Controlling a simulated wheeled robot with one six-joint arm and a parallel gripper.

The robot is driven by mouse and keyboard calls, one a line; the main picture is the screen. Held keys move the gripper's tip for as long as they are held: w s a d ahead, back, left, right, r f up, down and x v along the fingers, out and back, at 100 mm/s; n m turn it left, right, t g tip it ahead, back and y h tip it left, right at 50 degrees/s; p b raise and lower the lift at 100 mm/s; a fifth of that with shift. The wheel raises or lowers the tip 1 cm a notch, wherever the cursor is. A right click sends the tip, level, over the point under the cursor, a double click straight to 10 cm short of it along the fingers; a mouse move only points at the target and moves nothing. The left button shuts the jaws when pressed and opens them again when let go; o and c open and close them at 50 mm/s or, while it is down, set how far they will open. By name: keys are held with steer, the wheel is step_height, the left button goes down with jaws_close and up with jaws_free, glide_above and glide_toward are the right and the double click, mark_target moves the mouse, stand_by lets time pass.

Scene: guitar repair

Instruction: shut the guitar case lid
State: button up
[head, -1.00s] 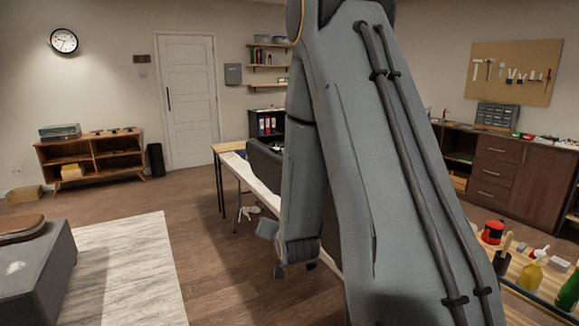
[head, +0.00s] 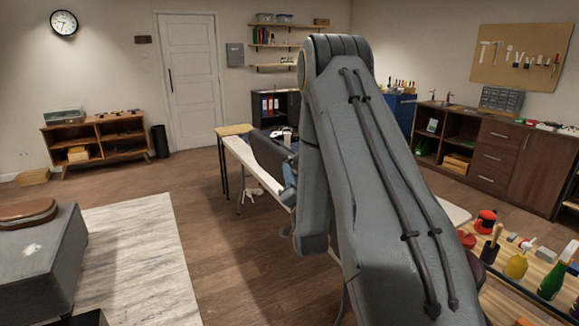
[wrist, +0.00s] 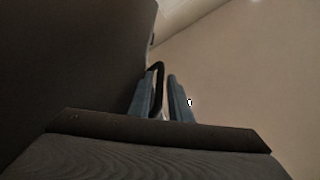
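The guitar case's dark lid (head: 267,156) appears to stand raised on the white table (head: 238,150) in the head view, partly hidden by my arm. In the wrist view a large dark panel (wrist: 70,60), likely the lid, fills the left side. My gripper (wrist: 163,95) has its two blue-grey fingers apart, close beside this panel. A thin black loop (wrist: 158,72) shows between the fingers; I cannot tell what it is or whether they touch it. In the head view my gripper is mostly hidden behind my arm.
A wooden bench (head: 535,300) with bottles and tools is at lower right. A grey block (head: 40,255) with a brown rounded item on top is at left. The floor between the rug (head: 135,250) and table is clear. Cabinets (head: 500,150) line the right wall.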

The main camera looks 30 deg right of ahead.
steer(key=shift+p+x, duration=0.4)
steer(key=shift+x, duration=1.1)
steer(key=shift+c, duration=0.5)
jaws_close()
